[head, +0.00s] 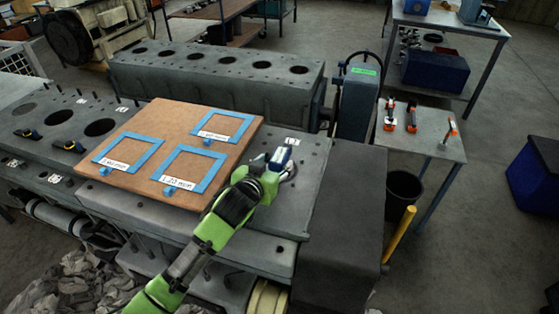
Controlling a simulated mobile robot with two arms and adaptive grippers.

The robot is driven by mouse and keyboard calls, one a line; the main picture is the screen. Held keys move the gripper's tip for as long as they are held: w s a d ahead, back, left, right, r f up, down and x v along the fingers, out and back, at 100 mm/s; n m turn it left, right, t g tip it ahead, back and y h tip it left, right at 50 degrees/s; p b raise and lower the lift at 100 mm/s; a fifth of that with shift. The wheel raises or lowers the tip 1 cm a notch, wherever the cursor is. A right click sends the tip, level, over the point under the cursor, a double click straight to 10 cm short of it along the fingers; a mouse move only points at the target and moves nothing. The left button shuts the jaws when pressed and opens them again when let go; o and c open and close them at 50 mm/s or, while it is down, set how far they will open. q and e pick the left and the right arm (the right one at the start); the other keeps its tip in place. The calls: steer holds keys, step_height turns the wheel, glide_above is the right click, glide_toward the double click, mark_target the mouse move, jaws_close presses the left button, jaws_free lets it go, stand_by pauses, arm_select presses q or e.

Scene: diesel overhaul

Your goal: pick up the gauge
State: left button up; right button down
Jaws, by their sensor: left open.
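A brown board (185,116) lies on the engine block with three blue square frames, each with a white label; one label seems to read 1.20 mm (177,182). My left gripper (283,168) is open over the grey plate just right of the board. A small blue-and-white piece (279,156) shows right at its fingers; I cannot tell whether it is the gauge or a part of the gripper. The fingers and wrist hide what lies under them. No gauge can be named for certain. My right gripper is not in view.
Small black-and-yellow items (27,134) lie on the block at the left. A side table (432,147) at the right holds several orange-and-dark tools. A black bin (403,190) and a yellow post (401,232) stand before it.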

mark_target(280, 158)
arm_select(q)
steer(key=shift+w+d, duration=0.15)
steer(key=shift+w, duration=0.25)
steer(key=shift+p+x, duration=0.7)
steer(key=shift+x, duration=1.3)
steer(key=shift+d, duration=0.1)
jaws_close()
